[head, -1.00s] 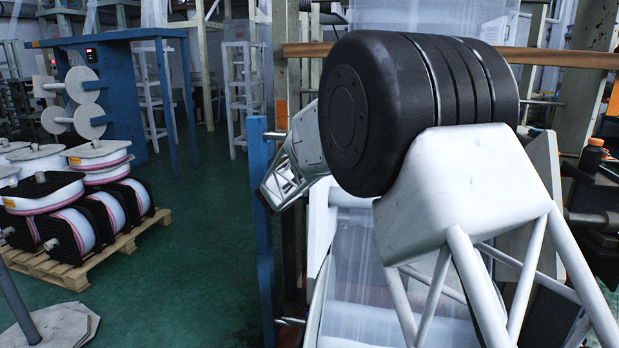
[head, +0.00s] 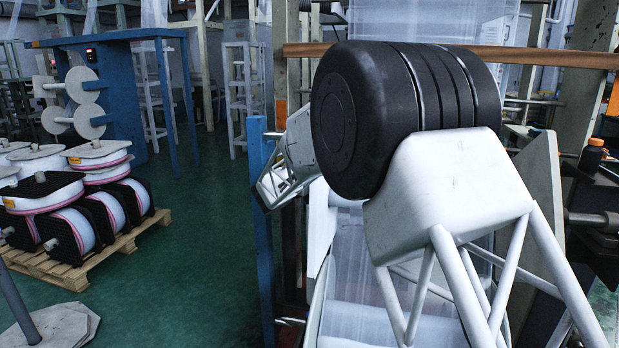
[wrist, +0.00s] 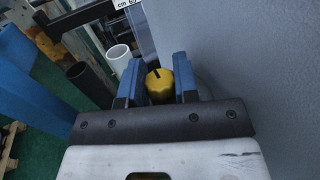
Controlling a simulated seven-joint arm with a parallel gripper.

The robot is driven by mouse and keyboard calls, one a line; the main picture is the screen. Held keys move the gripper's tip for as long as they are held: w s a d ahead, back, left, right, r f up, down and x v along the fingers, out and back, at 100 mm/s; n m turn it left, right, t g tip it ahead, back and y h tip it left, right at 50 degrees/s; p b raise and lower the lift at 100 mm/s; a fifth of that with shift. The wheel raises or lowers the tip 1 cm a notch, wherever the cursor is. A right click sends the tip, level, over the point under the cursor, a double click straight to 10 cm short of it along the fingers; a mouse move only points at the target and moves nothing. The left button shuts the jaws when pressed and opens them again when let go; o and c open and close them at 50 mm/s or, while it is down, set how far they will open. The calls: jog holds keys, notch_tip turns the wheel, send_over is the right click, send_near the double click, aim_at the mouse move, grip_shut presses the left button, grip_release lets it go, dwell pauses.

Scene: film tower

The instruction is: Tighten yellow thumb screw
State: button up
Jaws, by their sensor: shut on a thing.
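The yellow thumb screw (wrist: 159,86) shows in the wrist view, a ribbed yellow knob with a dark slot or mark on its top. It sits beside a large grey panel (wrist: 240,60). My gripper (wrist: 158,82) has its two blue fingers on either side of the knob and is shut on it. The knob's lower side is hidden by the gripper's dark front bar. In the head view my arm fills the middle and right, and neither the screw nor the fingertips can be made out there.
A white tube (wrist: 119,57) and a black tube (wrist: 88,82) lie left of the knob. A blue post (head: 261,230) stands left of my arm. Film reels on a pallet (head: 90,262) stand at the left, with open green floor between. A dark bottle (head: 592,155) is at the right.

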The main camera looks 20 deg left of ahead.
jog(key=shift+m+g+h, duration=1.2)
jog(key=shift+m+h, duration=0.3)
jog(key=shift+h, duration=0.5)
jog(key=o, duration=0.9)
jog(key=shift+v, duration=3.9)
jog(key=shift+s, duration=0.1)
